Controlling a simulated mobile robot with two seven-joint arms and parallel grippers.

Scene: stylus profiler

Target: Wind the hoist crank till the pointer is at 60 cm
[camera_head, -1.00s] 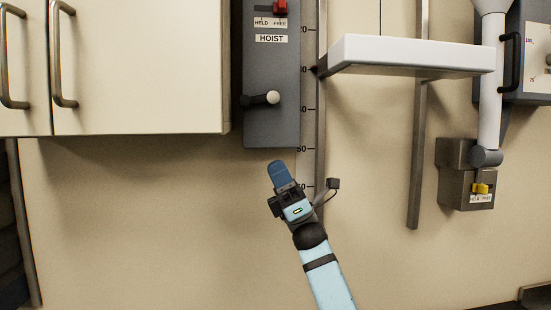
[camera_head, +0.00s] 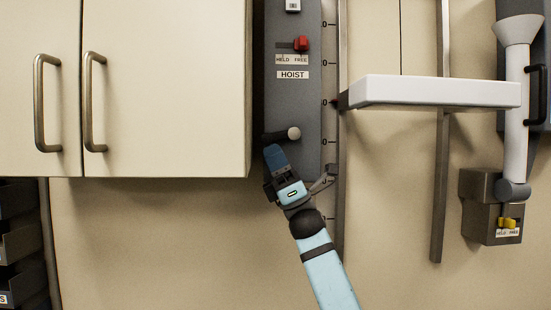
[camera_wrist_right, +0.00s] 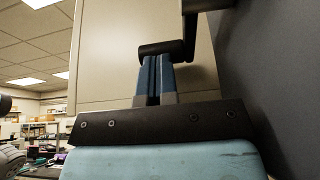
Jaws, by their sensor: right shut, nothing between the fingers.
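The hoist panel (camera_head: 293,100) is grey. The red lever (camera_head: 301,43) stands over FREE. The dark pointer (camera_head: 341,102) at the white platform's (camera_head: 430,93) left end sits near 30 on the scale. My left gripper is not seen.
A cream cabinet (camera_head: 170,80) with two handles hangs close left of the panel. A vertical rail (camera_head: 439,190) stands behind the platform. A grey box with a yellow switch (camera_head: 507,223) is at the right.

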